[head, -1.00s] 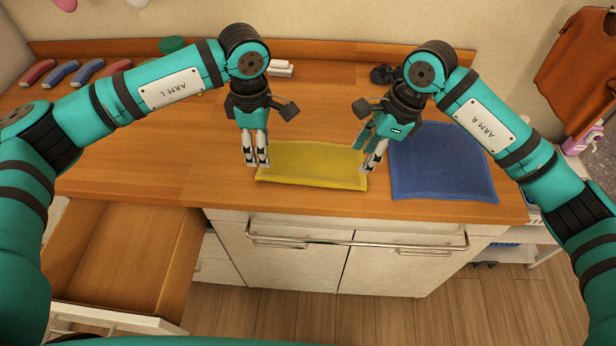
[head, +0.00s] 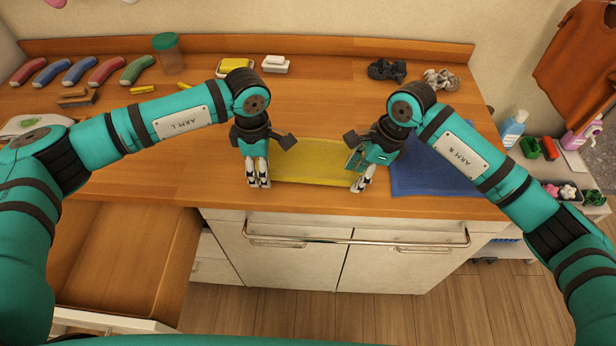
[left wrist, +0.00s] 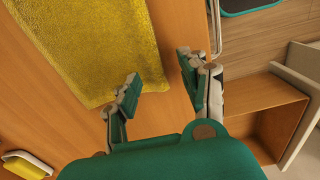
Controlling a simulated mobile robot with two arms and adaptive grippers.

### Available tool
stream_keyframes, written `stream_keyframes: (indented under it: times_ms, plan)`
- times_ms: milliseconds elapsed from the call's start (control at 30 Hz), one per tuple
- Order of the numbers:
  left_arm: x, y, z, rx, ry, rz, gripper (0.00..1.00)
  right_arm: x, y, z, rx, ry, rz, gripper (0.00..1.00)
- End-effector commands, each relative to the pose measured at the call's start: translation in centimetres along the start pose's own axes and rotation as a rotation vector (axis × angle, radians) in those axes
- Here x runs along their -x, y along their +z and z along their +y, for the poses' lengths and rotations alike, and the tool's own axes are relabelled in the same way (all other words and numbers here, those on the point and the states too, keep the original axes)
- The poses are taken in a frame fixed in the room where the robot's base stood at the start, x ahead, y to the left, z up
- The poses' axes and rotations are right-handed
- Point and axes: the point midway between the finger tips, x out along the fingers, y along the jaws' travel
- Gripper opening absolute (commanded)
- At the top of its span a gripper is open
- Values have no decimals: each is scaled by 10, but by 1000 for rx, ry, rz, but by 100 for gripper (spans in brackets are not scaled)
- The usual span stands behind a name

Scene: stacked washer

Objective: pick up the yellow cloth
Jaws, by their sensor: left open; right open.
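The yellow cloth (head: 312,163) lies flat on the wooden counter near its front edge. It also shows in the left wrist view (left wrist: 75,50), stretching away from the fingers. My left gripper (head: 259,187) is open at the cloth's left end, fingers pointing down. In the left wrist view my left gripper (left wrist: 157,90) has its fingers apart, with bare counter between them and the cloth beside one finger. My right gripper (head: 361,187) is open at the cloth's right end, its fingers over or beside that edge. Whether either gripper touches the cloth is unclear.
A blue cloth (head: 430,170) lies right of the yellow one, partly behind my right arm. An open drawer (head: 125,255) is below the counter at left. A rail (head: 350,241) runs along the cabinet front.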

Motion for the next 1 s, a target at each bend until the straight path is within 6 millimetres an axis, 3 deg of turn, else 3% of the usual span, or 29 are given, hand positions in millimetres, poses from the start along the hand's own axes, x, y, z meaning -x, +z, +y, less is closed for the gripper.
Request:
stream_keyframes:
  times_ms: [467,1000]
  plan:
    - [-13,0,0,0,0,0,44,-13,-4,0,0,0,0,44]
    - [-16,0,0,0,-1,1,44,-12,-4,0,-1,2,1,44]
